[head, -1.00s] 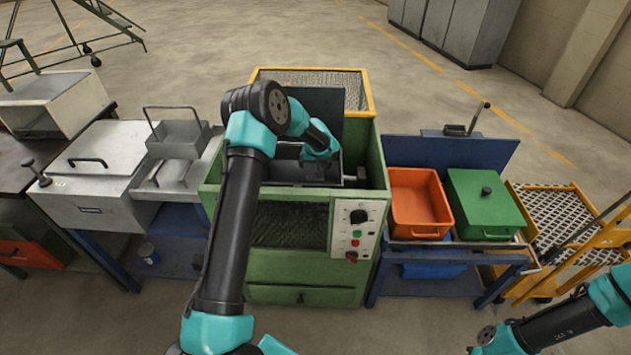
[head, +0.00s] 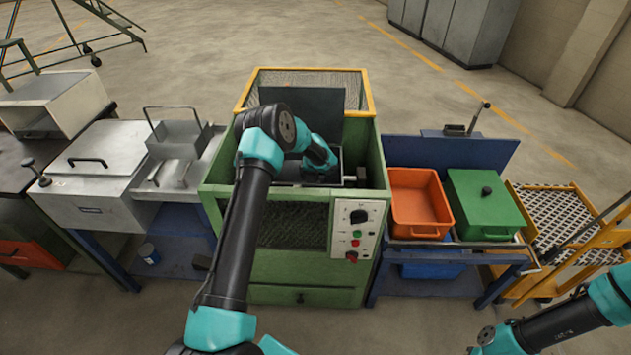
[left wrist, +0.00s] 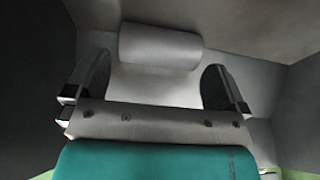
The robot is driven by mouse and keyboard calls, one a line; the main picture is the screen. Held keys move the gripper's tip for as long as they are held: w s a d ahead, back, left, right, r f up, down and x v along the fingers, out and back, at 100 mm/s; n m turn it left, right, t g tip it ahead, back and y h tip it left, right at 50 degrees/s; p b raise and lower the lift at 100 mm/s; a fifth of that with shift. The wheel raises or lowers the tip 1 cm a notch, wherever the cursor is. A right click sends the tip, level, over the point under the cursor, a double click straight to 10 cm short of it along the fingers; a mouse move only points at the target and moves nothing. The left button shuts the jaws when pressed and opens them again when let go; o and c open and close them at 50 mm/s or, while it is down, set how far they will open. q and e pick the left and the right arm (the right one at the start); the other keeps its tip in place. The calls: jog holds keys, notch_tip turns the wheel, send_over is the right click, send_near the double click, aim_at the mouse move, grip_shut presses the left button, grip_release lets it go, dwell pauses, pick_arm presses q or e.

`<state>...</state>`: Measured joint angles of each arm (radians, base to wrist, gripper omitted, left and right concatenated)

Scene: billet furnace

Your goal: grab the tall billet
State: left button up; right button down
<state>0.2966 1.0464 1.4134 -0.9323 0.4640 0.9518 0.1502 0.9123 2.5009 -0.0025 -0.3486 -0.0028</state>
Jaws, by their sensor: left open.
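In the left wrist view a plain grey cylinder (left wrist: 160,46), the only billet-like thing I see, lies crosswise in the picture inside a grey-walled chamber. My left gripper (left wrist: 156,68) is open, with one finger on each side of the picture below the cylinder. The cylinder is just past the fingertips, and I see no grip on it. In the head view the left gripper (head: 316,172) reaches down into the open chamber of the green furnace (head: 301,268); my arm and the chamber hide the billet there. My right gripper is out of view.
A raised dark lid (head: 325,108) stands behind the chamber, inside a yellow-edged mesh guard (head: 364,84). To the right are an orange bin (head: 418,200) and a green lidded box (head: 485,203). A grey lidded unit (head: 95,165) stands to the left.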

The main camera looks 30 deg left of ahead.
pick_arm(q)
jog(key=shift+x, duration=0.75)
jog(key=shift+c, duration=0.2)
jog(key=shift+w+r, duration=0.1)
jog(key=c, duration=1.2)
